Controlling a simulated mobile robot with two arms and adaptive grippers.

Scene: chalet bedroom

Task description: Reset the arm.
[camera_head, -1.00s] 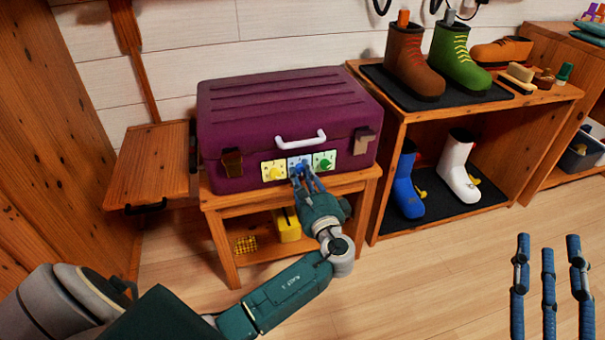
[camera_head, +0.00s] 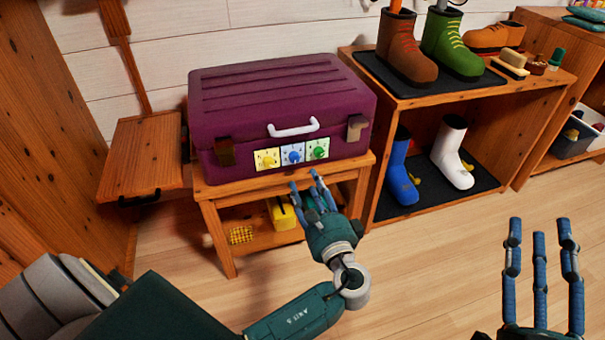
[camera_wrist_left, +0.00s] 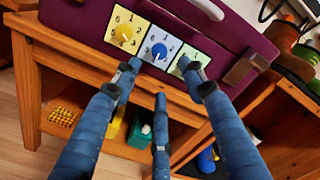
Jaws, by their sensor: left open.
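My left gripper (camera_head: 312,192) is open and empty in the head view, in front of the purple suitcase (camera_head: 285,95) and apart from it. Its blue fingers also spread across the left wrist view (camera_wrist_left: 160,90). The suitcase lies shut on a small wooden table (camera_head: 215,212). Its front carries a yellow dial (camera_head: 266,160), a blue dial (camera_head: 292,154) and a green dial (camera_head: 317,149). In the wrist view a finger partly covers the green dial (camera_wrist_left: 190,66). My right gripper (camera_head: 543,240) has its fingers raised and apart at the lower right, holding nothing.
The floor (camera_head: 430,270) in front is clear.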

